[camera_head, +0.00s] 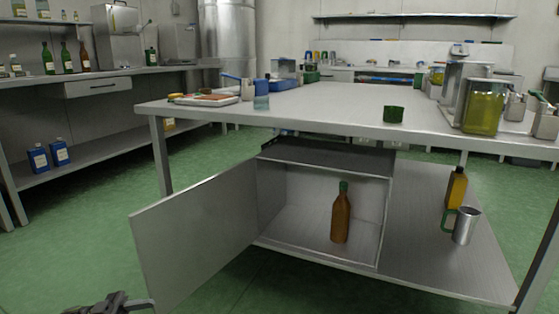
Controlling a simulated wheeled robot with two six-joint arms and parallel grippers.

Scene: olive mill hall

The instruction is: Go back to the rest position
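Part of my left gripper (112,303) shows at the bottom left edge of the head view, dark and mostly cut off. It is in front of and below the open cabinet door, apart from it as far as I can see. Its fingers are not clear enough to tell open from shut. My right gripper is out of view. A brown bottle with a green cap (340,218) stands upright inside the open cabinet (275,200) under the table. The cabinet door (195,240) is swung wide open to the left.
The open door juts into the green floor (60,250) area.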

